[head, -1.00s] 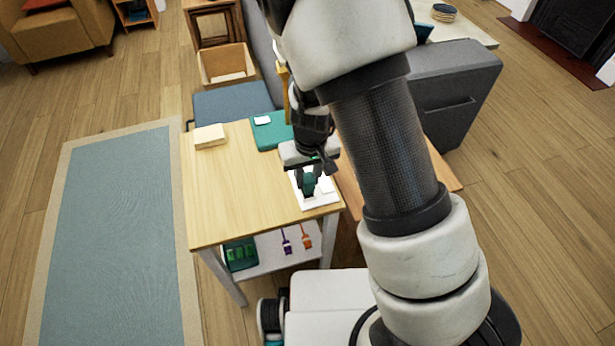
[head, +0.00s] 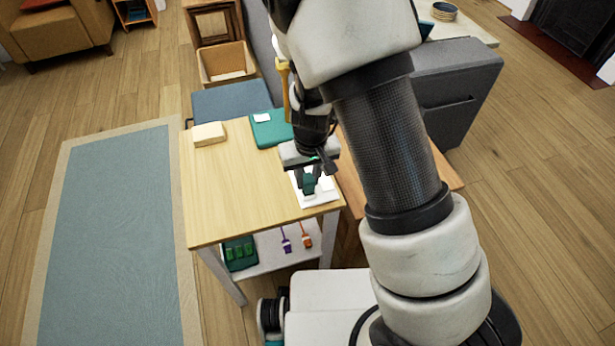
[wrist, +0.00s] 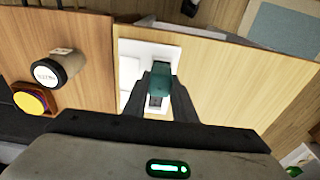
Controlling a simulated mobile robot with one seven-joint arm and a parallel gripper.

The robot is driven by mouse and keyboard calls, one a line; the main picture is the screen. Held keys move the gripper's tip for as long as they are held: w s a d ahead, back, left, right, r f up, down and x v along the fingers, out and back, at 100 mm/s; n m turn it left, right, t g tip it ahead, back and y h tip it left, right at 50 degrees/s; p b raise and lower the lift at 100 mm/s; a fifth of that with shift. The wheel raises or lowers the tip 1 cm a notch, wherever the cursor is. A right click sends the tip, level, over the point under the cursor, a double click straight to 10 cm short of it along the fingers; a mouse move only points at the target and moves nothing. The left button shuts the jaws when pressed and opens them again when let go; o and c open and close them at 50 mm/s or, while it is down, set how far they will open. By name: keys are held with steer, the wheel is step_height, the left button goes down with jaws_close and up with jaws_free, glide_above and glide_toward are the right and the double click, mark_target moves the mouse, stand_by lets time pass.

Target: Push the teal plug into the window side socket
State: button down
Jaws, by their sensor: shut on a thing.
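The teal plug (head: 309,184) is held between the fingers of my gripper (head: 306,184), over the white socket plate (head: 318,199) on the wooden table. In the wrist view my gripper (wrist: 160,100) is shut on the plug (wrist: 160,80), with one dark finger on each side. The white plate (wrist: 132,52) lies beneath and beside it, with a raised white square (wrist: 130,75) to the left of the plug. A small grey part (wrist: 155,102) shows below the plug between the fingers. Whether the plug touches or enters a socket is hidden.
A teal folder (head: 268,128) and a cream block (head: 209,134) lie toward the back of the table (head: 235,190). The wrist view shows a labelled cylinder (wrist: 47,75) and a yellow-topped object (wrist: 30,103) at left.

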steer(key=shift+f+b, duration=0.35)
steer(key=shift+f, duration=0.15)
steer(key=c, duration=1.4)
jaws_free()
steer(key=r+p, duration=0.2)
steer(key=r, duration=0.3)
steer(key=s+r+p, duration=0.1)
steer(key=r+p, duration=0.1)
steer(key=r, duration=0.4)
steer(key=s+r+p, duration=0.1)
steer(key=r+p, duration=0.1)
steer(key=r, duration=0.4)
steer(key=shift+d+r, duration=0.2)
steer(key=shift+d, duration=0.1)
steer(key=shift+o, duration=0.2)
